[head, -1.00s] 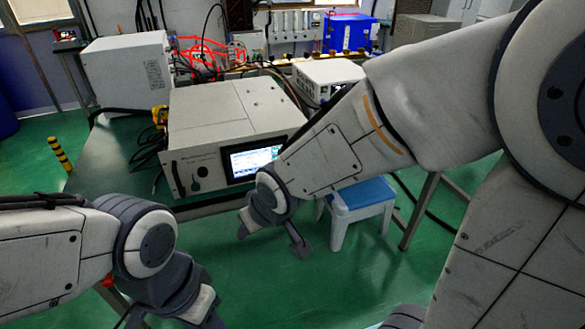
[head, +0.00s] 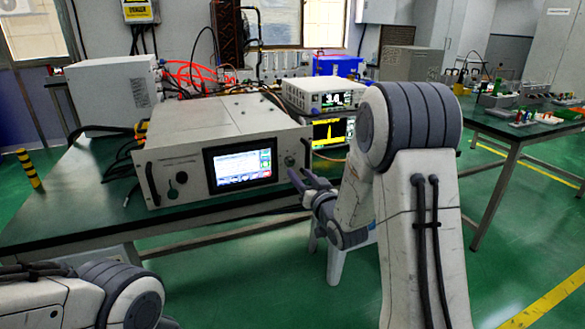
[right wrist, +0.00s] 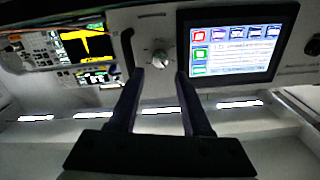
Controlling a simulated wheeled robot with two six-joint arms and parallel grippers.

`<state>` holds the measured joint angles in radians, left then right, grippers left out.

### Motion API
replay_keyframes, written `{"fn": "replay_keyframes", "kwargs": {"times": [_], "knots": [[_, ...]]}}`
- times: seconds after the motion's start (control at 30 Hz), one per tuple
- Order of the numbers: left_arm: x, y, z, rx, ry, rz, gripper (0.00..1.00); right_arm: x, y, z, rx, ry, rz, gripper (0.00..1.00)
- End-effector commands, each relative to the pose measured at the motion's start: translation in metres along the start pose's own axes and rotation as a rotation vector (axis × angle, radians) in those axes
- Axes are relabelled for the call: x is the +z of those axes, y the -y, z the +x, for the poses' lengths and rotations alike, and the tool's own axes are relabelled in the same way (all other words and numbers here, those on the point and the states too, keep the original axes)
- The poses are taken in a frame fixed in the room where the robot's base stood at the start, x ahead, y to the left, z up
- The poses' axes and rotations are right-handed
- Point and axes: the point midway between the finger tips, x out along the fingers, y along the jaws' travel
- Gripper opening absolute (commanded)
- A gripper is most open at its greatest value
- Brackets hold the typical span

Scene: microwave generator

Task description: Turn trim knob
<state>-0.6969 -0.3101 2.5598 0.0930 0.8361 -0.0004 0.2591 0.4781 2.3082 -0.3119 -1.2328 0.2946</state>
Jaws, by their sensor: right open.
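The microwave generator (head: 225,130) is a pale box with a lit screen on its front panel. A small silvery knob (head: 290,161), which I take as the trim knob, sits right of the screen. In the right wrist view, which looks upside down, the knob (right wrist: 160,57) lies between the screen and a dark handle. My right gripper (head: 299,172) is open just in front of the panel near the knob. In the right wrist view its two fingers (right wrist: 160,74) point at the knob, one towards each side, with nothing held. I cannot tell whether they touch it. My left gripper is out of view.
The screen (head: 241,166) and the panel handle (right wrist: 127,52) flank the knob closely. Two stacked instruments (head: 325,98) stand right of the generator. A dark round control (head: 173,192) is at the panel's left. A stool (head: 338,262) stands below the right forearm.

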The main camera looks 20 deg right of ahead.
Motion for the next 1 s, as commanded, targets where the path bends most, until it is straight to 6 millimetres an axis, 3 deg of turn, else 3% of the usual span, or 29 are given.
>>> {"fn": "replay_keyframes", "kwargs": {"times": [0.1, 0.33, 0.77, 0.8, 0.9, 1.0], "knots": [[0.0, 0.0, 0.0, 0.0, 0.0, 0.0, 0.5, 0.0, 0.001, 0.025, -0.001, -0.001, 0.0, 0.49], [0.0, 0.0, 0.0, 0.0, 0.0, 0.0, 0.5, 0.001, 0.001, 0.058, -0.001, 0.001, 0.0, 0.49], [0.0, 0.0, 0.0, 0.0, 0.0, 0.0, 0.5, 0.0, 0.001, 0.069, 0.001, 0.001, 0.0, 0.49], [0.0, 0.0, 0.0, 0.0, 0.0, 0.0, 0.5, 0.0, 0.001, 0.069, 0.001, 0.001, 0.0, 0.33], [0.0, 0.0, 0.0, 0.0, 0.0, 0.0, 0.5, 0.0, 0.0, 0.069, 0.001, 0.001, 0.0, 0.0], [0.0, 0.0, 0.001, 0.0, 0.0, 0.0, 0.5, 0.001, 0.0, 0.069, 0.001, 0.001, -0.002, 0.0]]}}
